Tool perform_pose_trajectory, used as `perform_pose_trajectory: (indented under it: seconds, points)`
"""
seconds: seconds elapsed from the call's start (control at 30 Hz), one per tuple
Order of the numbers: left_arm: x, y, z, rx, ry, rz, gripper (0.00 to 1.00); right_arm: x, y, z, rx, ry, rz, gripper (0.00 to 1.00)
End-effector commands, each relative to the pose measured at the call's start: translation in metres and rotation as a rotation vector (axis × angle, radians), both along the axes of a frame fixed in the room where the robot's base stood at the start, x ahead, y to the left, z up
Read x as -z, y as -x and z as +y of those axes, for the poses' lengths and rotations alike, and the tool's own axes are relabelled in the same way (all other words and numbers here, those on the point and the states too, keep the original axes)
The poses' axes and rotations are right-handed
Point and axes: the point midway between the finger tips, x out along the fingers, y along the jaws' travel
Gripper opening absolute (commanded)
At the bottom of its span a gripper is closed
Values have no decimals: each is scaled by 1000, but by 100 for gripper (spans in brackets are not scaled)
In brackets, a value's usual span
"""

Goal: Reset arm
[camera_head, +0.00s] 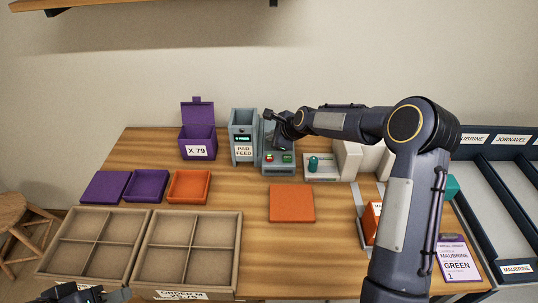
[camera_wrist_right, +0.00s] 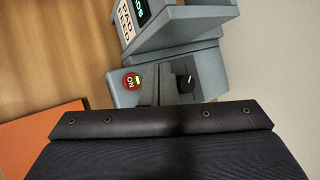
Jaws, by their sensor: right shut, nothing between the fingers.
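My right arm reaches in from the right in the head view. Its gripper (camera_head: 276,119) is shut and empty, in front of the upper part of a grey press machine (camera_head: 278,168). In the right wrist view the closed fingers (camera_wrist_right: 160,82) are over the machine's panel, between a red ON button (camera_wrist_right: 131,80) and a black knob (camera_wrist_right: 186,83). I cannot tell whether they touch it. My left gripper (camera_head: 88,294) shows only in part at the bottom left edge; its fingers are unclear.
A pad feed box (camera_head: 243,120) and purple X 79 bin (camera_head: 197,135) stand left of the machine. An orange panel (camera_head: 291,203) lies in front. Divided cardboard boxes (camera_head: 240,245) are front left. A labelled rack (camera_head: 510,190) stands right. The middle wood is mostly clear.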

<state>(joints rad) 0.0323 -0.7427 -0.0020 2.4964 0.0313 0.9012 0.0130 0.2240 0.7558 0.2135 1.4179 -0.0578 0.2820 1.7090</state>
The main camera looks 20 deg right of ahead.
Motion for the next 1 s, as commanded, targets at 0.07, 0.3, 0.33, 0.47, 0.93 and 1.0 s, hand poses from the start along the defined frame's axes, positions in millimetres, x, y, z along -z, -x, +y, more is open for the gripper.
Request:
perform_pose_trajectory:
  seconds: [0.07,0.3,0.33,0.47,0.93,1.0]
  points:
    - [0,0,0,0,0,0,36,0,0,0,0,0,0,0]
    - [0,0,0,0,0,0,36,-15,11,-2,-43,43,-14,0]
    - [0,0,0,0,0,0,36,-23,17,-4,-66,67,-22,0]
    - [0,0,0,0,0,0,36,-67,63,-11,-228,226,-64,0]
    - [0,0,0,0,0,0,36,-136,331,-21,-993,816,-235,0]
    - [0,0,0,0,0,0,36,-129,366,-18,-1096,872,-270,0]
